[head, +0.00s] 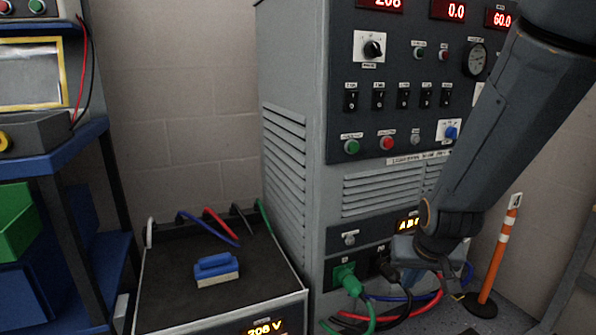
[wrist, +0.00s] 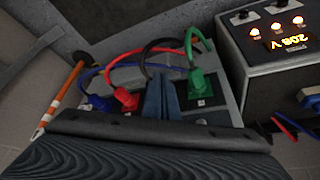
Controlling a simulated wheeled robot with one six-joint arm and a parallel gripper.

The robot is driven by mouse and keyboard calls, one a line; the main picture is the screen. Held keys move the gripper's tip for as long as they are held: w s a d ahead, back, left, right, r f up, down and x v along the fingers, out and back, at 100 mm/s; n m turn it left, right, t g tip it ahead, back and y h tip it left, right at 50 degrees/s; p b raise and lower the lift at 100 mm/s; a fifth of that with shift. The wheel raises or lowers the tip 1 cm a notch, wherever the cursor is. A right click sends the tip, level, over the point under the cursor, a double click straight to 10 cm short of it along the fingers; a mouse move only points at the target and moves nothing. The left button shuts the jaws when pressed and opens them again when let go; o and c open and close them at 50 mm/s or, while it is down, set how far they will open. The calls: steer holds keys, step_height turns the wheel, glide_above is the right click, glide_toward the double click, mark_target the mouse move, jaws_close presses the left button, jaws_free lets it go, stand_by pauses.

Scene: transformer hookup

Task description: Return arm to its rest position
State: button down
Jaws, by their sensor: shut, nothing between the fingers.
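My arm (head: 505,130) reaches down across the right of the head view, in front of the grey power cabinet (head: 290,185). My gripper (wrist: 161,85) shows in the wrist view as two blue fingers closed together with nothing between them. It is in front of the cabinet's lower socket panel, close to the black cable (wrist: 150,60). Whether it touches a plug or cable cannot be told. A green plug (wrist: 203,86), a red plug (wrist: 126,98) and a blue plug (wrist: 100,103) sit at the panel. In the head view my wrist hides part of this panel.
A low box (head: 205,255) with a blue-handled brush or block (head: 216,268) on top stands left of the cabinet. A blue shelf (head: 75,150) is at far left. An orange-and-white post (head: 500,250) stands right of my wrist. Cables lie on the floor below the panel.

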steer(key=s+a+r+n+g+y, duration=0.1)
steer(key=s+a+r+n+g, duration=0.25)
steer(key=s+a, duration=0.9)
steer(key=s+a+r+n+g+y, duration=0.15)
steer(key=s+a+n, duration=0.35)
steer(key=s+a, duration=0.75)
steer(key=w+d+r+m+h+p, duration=0.1)
steer(key=d+r+m+p, duration=0.2)
steer(key=d+r+p, duration=0.6)
steer(key=d+r+m+h+p, duration=0.1)
steer(key=d+r+m+p, duration=0.2)
steer(key=d+r+p, duration=0.7)
step_height(320, 180, up, 8)
steer(key=p, duration=1.3)
steer(key=shift+w+d+r+m, duration=0.15)
steer(key=shift+w+m, duration=0.2)
steer(key=shift+w, duration=0.05)
